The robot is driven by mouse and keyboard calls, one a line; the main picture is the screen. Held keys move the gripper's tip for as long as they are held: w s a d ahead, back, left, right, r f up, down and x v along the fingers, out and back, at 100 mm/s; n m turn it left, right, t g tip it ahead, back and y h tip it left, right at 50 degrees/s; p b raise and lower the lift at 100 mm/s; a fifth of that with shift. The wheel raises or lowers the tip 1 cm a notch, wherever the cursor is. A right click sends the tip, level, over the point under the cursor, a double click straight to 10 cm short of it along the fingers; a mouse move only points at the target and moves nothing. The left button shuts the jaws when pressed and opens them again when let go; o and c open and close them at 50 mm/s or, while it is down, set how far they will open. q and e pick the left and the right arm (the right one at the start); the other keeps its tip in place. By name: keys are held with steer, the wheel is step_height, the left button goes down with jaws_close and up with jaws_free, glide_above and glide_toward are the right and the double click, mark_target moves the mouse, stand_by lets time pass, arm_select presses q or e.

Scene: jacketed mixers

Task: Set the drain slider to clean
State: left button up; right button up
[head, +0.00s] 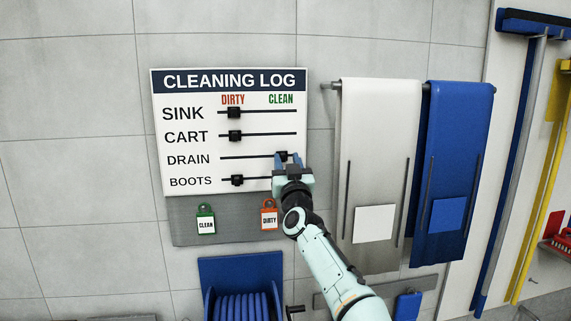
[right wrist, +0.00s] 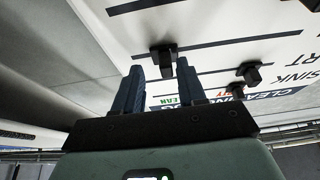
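The cleaning log board (head: 180,87) hangs on the tiled wall. The drain slider (head: 283,156) is a dark knob near the right end of its rail, below the green CLEAN heading. My right gripper (head: 291,163) is at this knob and partly covers it and the rail's end. In the right wrist view the knob (right wrist: 163,56) shows beyond and between the two blue fingertips of my right gripper (right wrist: 160,82). The fingers are apart, with a visible gap; contact cannot be told. My left gripper is not in view.
The sink (head: 235,112), cart (head: 235,136) and boots (head: 237,180) knobs sit toward the DIRTY side. Green (head: 205,222) and orange (head: 269,216) tags hang below. White (head: 375,150) and blue (head: 450,150) aprons hang close to the right of my arm.

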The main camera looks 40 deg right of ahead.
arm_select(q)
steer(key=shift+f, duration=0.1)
arm_select(e)
steer(key=shift+a+f, duration=0.1)
steer(key=shift+a, duration=0.1)
steer(key=shift+s+a+f, duration=0.15)
steer(key=shift+s, duration=0.05)
arm_select(q)
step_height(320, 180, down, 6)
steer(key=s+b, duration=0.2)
steer(key=b, duration=0.3)
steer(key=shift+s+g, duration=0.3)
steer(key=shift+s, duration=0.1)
arm_select(e)
steer(key=v, duration=1.2)
steer(key=shift+s, duration=0.35)
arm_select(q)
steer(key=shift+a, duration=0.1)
